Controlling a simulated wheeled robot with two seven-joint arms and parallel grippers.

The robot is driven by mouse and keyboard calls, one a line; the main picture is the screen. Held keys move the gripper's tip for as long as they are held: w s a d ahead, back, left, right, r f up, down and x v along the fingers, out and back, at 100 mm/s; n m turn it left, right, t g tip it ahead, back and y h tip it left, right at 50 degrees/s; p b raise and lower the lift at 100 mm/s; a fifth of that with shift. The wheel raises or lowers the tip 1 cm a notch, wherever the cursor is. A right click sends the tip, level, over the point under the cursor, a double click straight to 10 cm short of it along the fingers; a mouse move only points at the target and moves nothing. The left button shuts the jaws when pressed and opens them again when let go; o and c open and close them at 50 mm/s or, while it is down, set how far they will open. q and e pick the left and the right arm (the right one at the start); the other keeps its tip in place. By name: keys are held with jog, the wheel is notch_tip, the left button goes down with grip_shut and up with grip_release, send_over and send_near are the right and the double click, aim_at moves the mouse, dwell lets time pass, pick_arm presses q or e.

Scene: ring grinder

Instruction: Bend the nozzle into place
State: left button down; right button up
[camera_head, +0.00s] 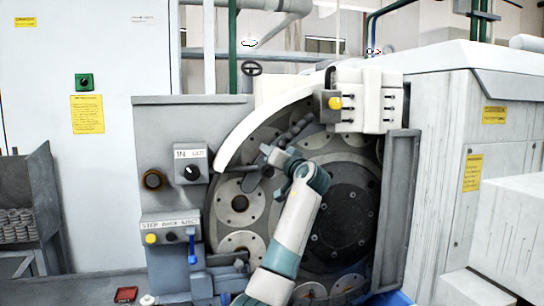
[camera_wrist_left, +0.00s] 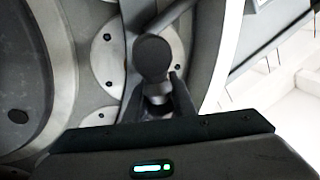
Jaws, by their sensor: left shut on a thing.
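The nozzle (camera_head: 292,132) is a dark, jointed hose that comes down from the upper right in front of the grinder's round face. My left gripper (camera_head: 268,156) reaches up from below and is shut on it. A dark, flat-ended piece (camera_head: 251,188) hangs below and left of the fingers; I cannot tell for certain that it is the nozzle's tip. In the left wrist view the nozzle (camera_wrist_left: 152,55) shows as a dark rounded piece at the fingers of my gripper (camera_wrist_left: 158,95). My fingers and wrist hide part of the nozzle. My right gripper is not in view.
The round face carries several pale discs (camera_head: 240,241) close behind my gripper. A white curved guard (camera_head: 237,140) arches above left. A control panel with a knob (camera_head: 191,172) stands left, and a grey door edge (camera_head: 398,210) stands right.

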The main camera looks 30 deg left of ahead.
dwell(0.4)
pick_arm(q)
jog(key=c, duration=1.5)
grip_release()
jog(key=shift+d, duration=0.15)
jog(key=shift+b+v, duration=4.1)
jog(key=shift+v, duration=4.55)
